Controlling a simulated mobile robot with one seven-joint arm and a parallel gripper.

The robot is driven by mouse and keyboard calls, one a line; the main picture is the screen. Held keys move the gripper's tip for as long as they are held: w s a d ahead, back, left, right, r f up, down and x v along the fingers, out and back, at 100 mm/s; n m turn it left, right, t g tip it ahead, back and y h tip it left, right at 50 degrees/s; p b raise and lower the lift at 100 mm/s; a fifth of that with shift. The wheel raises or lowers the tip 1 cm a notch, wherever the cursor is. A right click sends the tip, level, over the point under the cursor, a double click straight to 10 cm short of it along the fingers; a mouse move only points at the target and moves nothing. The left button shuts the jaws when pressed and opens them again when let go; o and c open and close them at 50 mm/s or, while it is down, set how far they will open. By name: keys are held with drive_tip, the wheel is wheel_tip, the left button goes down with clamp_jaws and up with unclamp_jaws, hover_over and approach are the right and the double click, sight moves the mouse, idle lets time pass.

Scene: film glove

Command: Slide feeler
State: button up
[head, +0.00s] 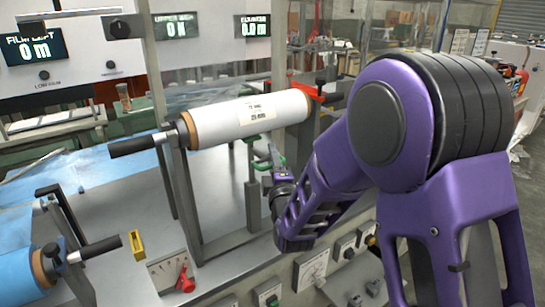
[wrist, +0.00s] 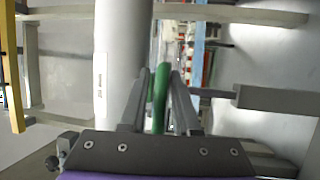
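A green rounded part (head: 262,157), perhaps the feeler or its handle, sits below the white film roll by a grey upright. My gripper (head: 268,172) reaches it from the lower right; my purple wrist hides part of it. In the wrist view the green part (wrist: 160,90) stands upright between my two fingers (wrist: 163,92). The left finger lies close against it. Only a narrow gap, if any, shows on the right, so I cannot tell whether both fingers touch it. No part is marked as the feeler.
The white film roll (head: 243,118) with a black crank (head: 132,146) spans above the grey deck. It runs close left of my fingers in the wrist view (wrist: 120,60). A red clamp (head: 322,94), blue roll (head: 15,276), yellow block (head: 136,243) and red knob (head: 184,280) stand around.

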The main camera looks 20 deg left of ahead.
clamp_jaws()
idle(1.1)
